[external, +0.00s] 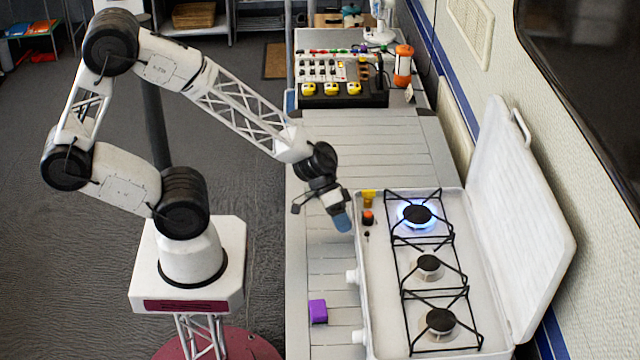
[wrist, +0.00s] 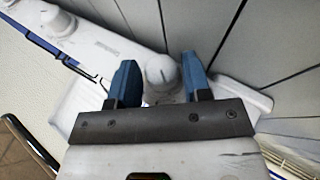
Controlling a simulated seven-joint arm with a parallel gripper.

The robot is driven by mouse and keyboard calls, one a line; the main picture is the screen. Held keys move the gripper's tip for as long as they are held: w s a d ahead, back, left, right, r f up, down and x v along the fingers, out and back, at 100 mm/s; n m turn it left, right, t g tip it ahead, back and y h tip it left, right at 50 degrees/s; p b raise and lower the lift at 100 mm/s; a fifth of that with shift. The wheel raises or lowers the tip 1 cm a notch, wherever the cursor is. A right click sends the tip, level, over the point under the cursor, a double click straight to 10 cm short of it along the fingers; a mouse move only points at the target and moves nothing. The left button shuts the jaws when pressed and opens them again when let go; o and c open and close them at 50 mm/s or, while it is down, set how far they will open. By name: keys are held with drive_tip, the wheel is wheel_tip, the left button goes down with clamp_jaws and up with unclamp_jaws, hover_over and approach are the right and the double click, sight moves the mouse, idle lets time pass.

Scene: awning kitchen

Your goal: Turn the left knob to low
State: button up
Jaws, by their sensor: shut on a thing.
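A white camping stove (external: 375,310) with an open lid stands on the slatted counter. Its farthest burner (external: 417,215) burns with a blue flame. My gripper (external: 342,218) is at the far end of the stove's front side, with its blue fingers pointing down. In the wrist view, the white left knob (wrist: 162,70) sits between the two blue fingers, and my gripper (wrist: 160,82) is shut on it. The gripper hides this knob in the external view. The middle knob (external: 351,276) and the near knob (external: 358,337) stick out from the same side. The knob's exact setting is unclear.
A purple block (external: 318,311) lies on the counter left of the stove. Small yellow (external: 369,198) and orange-black (external: 368,217) items are at the stove's far left corner. A control panel (external: 343,92) and an orange lantern (external: 403,66) stand farther back. The counter between is clear.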

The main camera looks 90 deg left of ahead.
drive_tip(key=shift+h, duration=0.4)
drive_tip(key=o, duration=0.7)
drive_tip(key=v, duration=0.7)
drive_tip(key=shift+s+a+r, duration=0.2)
drive_tip(key=shift+a+r, duration=0.05)
idle(0.7)
drive_tip(key=shift+r, duration=0.1)
